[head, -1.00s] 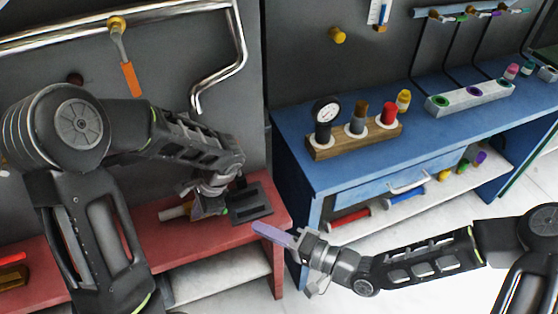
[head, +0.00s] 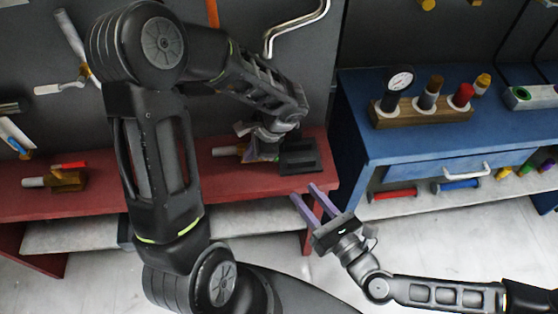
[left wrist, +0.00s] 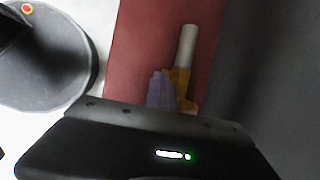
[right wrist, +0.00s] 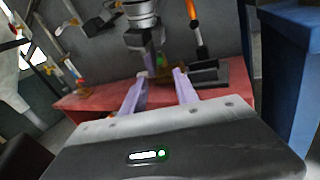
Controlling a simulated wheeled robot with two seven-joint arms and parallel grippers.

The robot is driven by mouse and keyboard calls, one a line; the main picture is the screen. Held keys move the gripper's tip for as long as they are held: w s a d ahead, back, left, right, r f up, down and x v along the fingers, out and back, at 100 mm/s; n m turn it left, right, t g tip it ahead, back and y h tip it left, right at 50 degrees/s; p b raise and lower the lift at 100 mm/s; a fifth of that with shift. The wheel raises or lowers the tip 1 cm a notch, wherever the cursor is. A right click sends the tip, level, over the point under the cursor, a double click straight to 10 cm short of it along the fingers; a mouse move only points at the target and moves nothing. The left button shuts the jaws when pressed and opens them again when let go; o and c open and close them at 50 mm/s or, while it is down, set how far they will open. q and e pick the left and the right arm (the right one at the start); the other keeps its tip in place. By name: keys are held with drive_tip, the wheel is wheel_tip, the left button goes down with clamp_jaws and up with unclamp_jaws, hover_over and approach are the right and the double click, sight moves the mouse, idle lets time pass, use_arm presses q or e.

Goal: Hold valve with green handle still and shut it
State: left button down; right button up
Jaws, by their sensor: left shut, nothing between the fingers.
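The valve lies on the red bench (head: 210,197) beside a black fixture (head: 298,160). Its brass body (left wrist: 181,77) and pale pipe (left wrist: 188,42) show in the left wrist view. The pipe end (head: 225,151) points left in the head view. A green bit (right wrist: 161,62), perhaps its handle, shows in the right wrist view; the rest of the handle is hidden. My left gripper (head: 260,152) is over the valve, its purple fingers (left wrist: 159,86) together beside the brass body, with nothing between them. My right gripper (head: 303,191) is open and empty in front of the bench's right end.
A red-handled valve (head: 68,178) lies further left on the bench. A blue bench (head: 450,135) stands to the right, with a wooden block (head: 420,115) holding a gauge and bottles. Pipes (head: 295,25) hang on the grey wall. The floor between the benches is clear.

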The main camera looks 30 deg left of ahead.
idle(0.4)
drive_tip(key=x, duration=1.2)
drive_tip(key=shift+c, duration=0.6)
clamp_jaws()
idle(0.6)
